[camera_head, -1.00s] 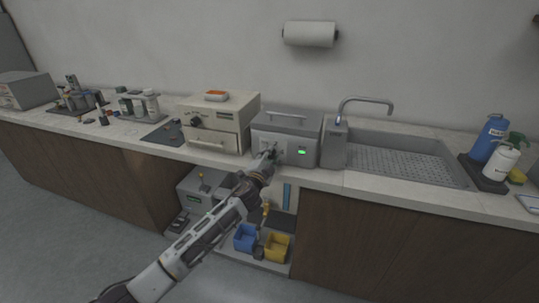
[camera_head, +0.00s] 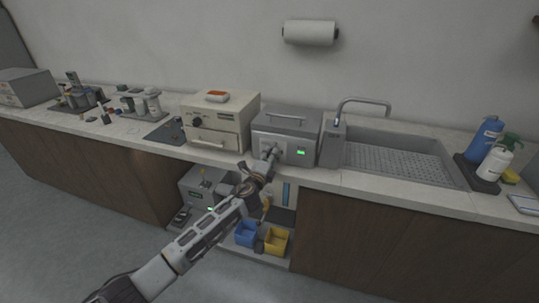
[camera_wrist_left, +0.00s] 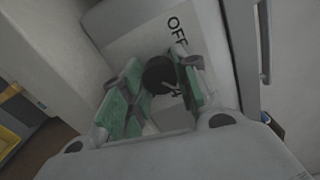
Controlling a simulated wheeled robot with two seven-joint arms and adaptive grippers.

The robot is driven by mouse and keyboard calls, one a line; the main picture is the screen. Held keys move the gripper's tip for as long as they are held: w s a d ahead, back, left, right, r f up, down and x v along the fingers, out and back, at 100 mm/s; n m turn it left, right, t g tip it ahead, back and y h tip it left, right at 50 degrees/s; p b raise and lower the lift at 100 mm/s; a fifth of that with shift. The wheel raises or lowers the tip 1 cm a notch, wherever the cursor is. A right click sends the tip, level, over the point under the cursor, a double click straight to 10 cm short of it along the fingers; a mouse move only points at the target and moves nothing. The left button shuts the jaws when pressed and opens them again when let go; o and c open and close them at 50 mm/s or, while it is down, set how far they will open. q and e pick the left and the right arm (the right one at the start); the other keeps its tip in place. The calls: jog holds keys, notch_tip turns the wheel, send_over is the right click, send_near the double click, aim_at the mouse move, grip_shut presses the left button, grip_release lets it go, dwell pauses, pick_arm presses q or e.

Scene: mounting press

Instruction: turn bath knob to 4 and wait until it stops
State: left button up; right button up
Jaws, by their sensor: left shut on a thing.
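The grey bath (camera_head: 300,122) stands on the counter, with a lid handle on top and a small lit green display (camera_head: 300,152) on its front. My left gripper (camera_head: 272,153) is at the left part of that front. In the left wrist view its green-padded fingers (camera_wrist_left: 160,88) are shut on the dark round bath knob (camera_wrist_left: 158,72), one on each side. The word OFF shows on the panel above the knob, and a figure that looks like a 4 shows just below it, partly covered. The knob's pointer cannot be made out clearly. My right gripper is not in view.
A beige oven-like box (camera_head: 222,120) stands close left of the bath. A tap (camera_head: 362,101) and sink (camera_head: 395,160) are to the right. Below, an open shelf holds a blue bin (camera_head: 246,234) and a yellow bin (camera_head: 276,241). Bottles (camera_head: 487,140) stand far right.

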pick_arm(q)
jog(key=shift+f+m+p, duration=0.1)
jog(key=shift+m+p, duration=0.95)
jog(key=shift+m, duration=1.45)
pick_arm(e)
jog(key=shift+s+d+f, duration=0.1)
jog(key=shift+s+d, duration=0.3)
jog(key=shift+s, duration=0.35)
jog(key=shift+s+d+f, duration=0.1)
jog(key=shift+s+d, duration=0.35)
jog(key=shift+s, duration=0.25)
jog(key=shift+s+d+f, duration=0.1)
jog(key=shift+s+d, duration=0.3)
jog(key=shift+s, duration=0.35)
pick_arm(q)
jog(key=o, duration=1)
jog(key=shift+o, duration=0.2)
jog(key=shift+v, duration=0.95)
jog(key=v, duration=1)
jog(key=shift+s, duration=0.1)
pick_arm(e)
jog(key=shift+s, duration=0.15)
